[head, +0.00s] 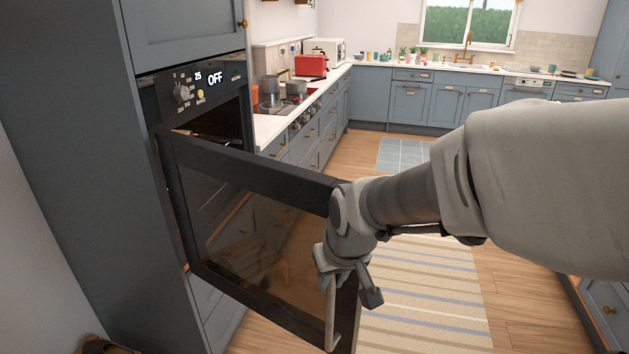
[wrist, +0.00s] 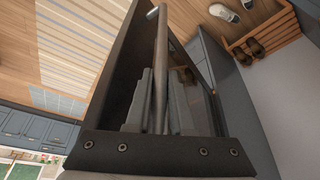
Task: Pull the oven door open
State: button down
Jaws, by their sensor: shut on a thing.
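The oven door (head: 250,177), a black frame with a dark glass pane, stands swung well out from the built-in oven (head: 203,88). It appears hinged at its left side. The door's bar handle (head: 330,318) is near the free right edge and partly hidden by my gripper (head: 350,280). In the wrist view my gripper (wrist: 160,105) has its two fingers on either side of the handle (wrist: 161,55), shut on it. The oven display reads OFF. My arm hides part of the door's upper right corner.
Tall blue cabinets (head: 60,120) frame the oven. A counter with a hob and pots (head: 270,85) lies behind the door. A striped rug (head: 425,300) and wooden floor are clear to the right. The wrist view shows a wooden shoe rack (wrist: 262,38) and pale shoes (wrist: 224,12).

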jog(key=c, duration=0.8)
grip_release()
jog(key=p+v, duration=0.3)
jog(key=v, duration=1.4)
jog(key=shift+r, duration=0.2)
jog(key=shift+d, duration=0.1)
jog(key=s+d+m+p, duration=0.1)
jog(key=s+d, duration=0.1)
jog(key=s, duration=0.1)
jog(key=s+d+m+p, duration=0.1)
jog(key=s+d, duration=0.2)
jog(key=s+d+f+m+t+h+p, duration=0.1)
jog(key=s+d, duration=0.2)
